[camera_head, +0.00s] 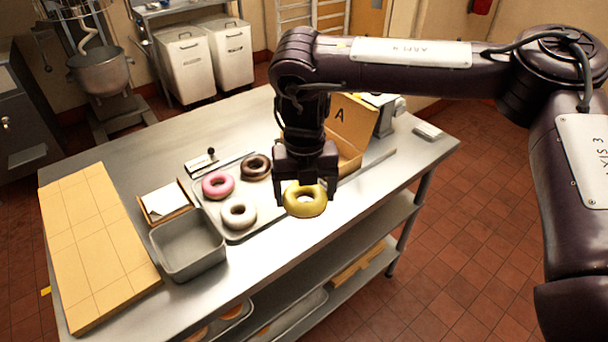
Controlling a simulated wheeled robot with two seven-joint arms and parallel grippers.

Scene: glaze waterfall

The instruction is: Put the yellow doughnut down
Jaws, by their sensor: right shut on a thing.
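My right gripper (306,186) points down and is shut on the yellow doughnut (305,207). The doughnut hangs in front of the right part of the tray, near the table's front edge; its exact height above the table is hard to tell. The metal tray (260,228) holds a pink doughnut (209,191), a dark chocolate doughnut (256,158) and a white doughnut (231,215). My gripper and forearm hide the right part of the tray and part of the open cardboard box (351,122) marked A. My left gripper is not in view.
The steel table (119,147) also bears a wooden board (89,240) at left, an empty grey bin (188,245), a small holder with white paper (165,202) and a grey machine (385,109) behind the box. The table's back left is clear.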

